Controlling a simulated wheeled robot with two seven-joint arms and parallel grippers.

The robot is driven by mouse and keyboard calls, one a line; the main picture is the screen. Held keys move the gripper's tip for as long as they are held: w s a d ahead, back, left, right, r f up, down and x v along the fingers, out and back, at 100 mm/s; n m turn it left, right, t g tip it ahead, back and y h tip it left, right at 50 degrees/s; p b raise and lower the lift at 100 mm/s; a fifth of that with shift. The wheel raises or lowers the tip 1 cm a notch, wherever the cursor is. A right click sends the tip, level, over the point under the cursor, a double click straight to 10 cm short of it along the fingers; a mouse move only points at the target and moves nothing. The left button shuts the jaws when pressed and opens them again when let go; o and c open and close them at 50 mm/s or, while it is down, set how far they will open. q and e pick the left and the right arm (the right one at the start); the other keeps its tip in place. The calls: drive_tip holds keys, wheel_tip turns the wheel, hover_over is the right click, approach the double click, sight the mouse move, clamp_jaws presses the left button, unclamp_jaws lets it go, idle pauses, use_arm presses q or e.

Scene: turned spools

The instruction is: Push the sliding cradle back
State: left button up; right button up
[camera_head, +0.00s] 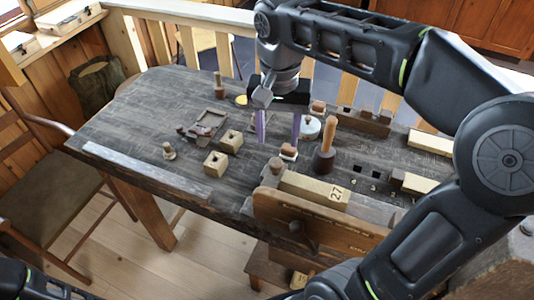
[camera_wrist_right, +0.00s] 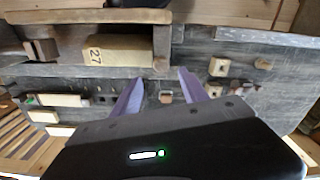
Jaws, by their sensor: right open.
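My right gripper (camera_head: 279,128) is open, its two purple fingers pointing down over the middle of the workbench. It also shows in the right wrist view (camera_wrist_right: 161,78), with nothing held. A small brown block on a pale base (camera_head: 288,151) sits on the bench close below the fingers. A small brown block also shows between the fingers in the wrist view (camera_wrist_right: 166,97). I cannot tell for certain whether this is the sliding cradle. Only a bit of my left arm shows at the lower left in the head view; its gripper is outside the picture.
A wooden mallet (camera_head: 325,147) stands just right of the brown block. A vise-like wooden board (camera_head: 315,222) and a block marked 27 (camera_head: 336,194) fill the front edge. Two holed blocks (camera_head: 231,138) and a dark tray (camera_head: 212,121) lie to the left.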

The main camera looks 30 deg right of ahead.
sight(276, 162)
drive_tip(key=shift+w+a+f, duration=0.1)
drive_tip(key=shift+f, duration=0.05)
wheel_tip(276, 162, down, 8)
drive_tip(key=shift+r+p, duration=0.2)
drive_tip(key=shift+p, duration=0.2)
clamp_jaws()
idle(0.6)
idle(0.9)
